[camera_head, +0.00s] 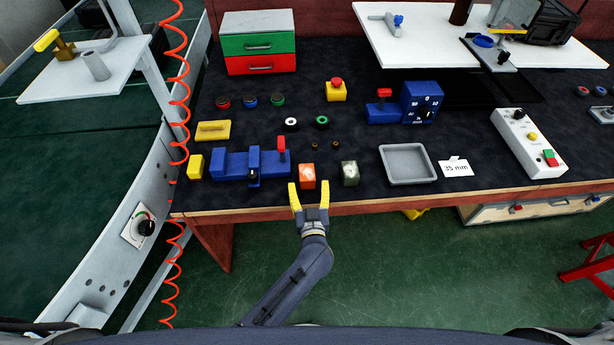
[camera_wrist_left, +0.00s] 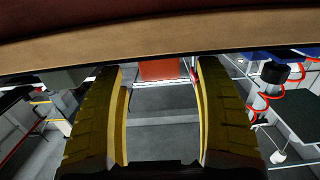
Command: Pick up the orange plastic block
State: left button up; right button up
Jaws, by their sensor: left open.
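The orange block (camera_head: 307,177) stands on the dark bench top close to its front edge, in the head view. My left gripper (camera_head: 310,187) is open, with its two yellow fingers apart, at the front edge just on the near side of the block. The left fingertip looks close to the block's left side; I cannot tell whether they touch. In the left wrist view the open fingers (camera_wrist_left: 162,75) frame a red-orange patch below the wooden edge; I cannot tell if this is the block. My right gripper is not in view.
A blue fixture (camera_head: 232,165) with a red knob is close on the left. A grey tray (camera_head: 407,180) lies further right. The wooden bench edge (camera_head: 400,203) runs in front.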

aim_at(307, 174)
pick_arm(q)
jog(key=shift+w+a+f, duration=0.1)
jog(key=shift+w, duration=1.3)
jog(key=shift+w+a+f, duration=0.1)
jog(key=shift+w, duration=1.3)
jog(key=shift+c, duration=0.3)
jog(key=shift+r, duration=0.1)
jog(key=c, duration=1.3)
